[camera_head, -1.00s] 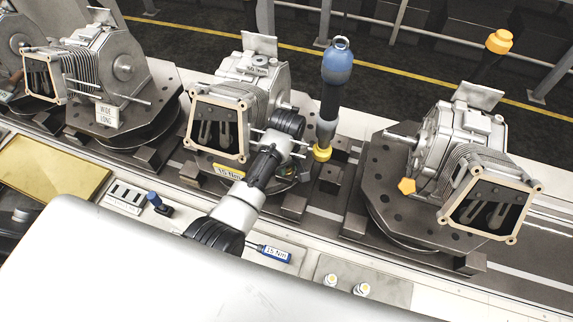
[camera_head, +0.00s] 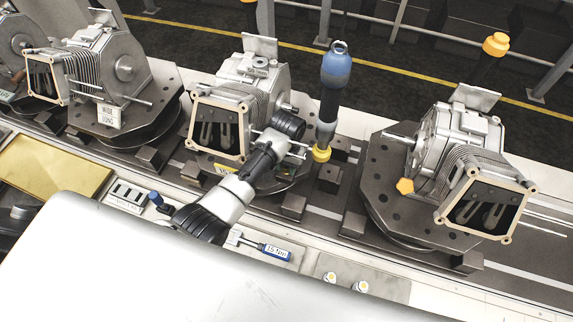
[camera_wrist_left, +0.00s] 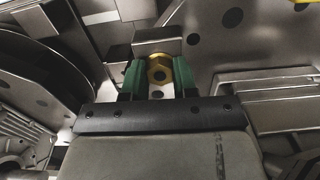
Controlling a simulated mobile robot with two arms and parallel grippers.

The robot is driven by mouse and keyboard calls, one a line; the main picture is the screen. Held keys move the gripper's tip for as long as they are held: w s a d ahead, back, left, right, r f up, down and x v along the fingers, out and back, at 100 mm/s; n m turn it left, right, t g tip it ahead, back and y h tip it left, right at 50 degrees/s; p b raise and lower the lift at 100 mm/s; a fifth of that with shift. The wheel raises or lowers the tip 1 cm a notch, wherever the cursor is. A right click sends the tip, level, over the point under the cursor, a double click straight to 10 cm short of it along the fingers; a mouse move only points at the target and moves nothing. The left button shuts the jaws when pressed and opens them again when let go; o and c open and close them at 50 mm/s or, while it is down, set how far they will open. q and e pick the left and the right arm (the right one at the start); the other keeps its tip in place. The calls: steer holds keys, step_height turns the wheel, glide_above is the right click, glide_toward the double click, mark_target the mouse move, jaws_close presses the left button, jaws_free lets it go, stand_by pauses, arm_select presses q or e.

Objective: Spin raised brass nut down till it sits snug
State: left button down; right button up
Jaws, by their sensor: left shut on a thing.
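The brass nut (camera_wrist_left: 159,69) is a hexagonal collar with a dark hole, seen in the left wrist view between two green finger pads. My left gripper (camera_wrist_left: 158,78) is shut on it, a pad on each side. In the head view my left gripper (camera_head: 281,149) reaches the side of the middle finned engine (camera_head: 262,88); there the arm hides the nut. I cannot tell how far the nut stands above its seat. My right gripper is not in view.
A blue and black hanging tool (camera_head: 332,90) with a yellow tip stands just right of my left gripper. Another engine (camera_head: 455,150) sits on a fixture plate at right. A yellow tray (camera_head: 50,168) and a blue-handled tool (camera_head: 274,252) lie on the near ledge.

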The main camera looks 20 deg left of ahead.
arm_select(q)
steer(key=m, duration=0.5)
steer(key=c, duration=1)
jaws_free()
steer(key=shift+c, duration=0.2)
steer(key=shift+r, duration=2.5)
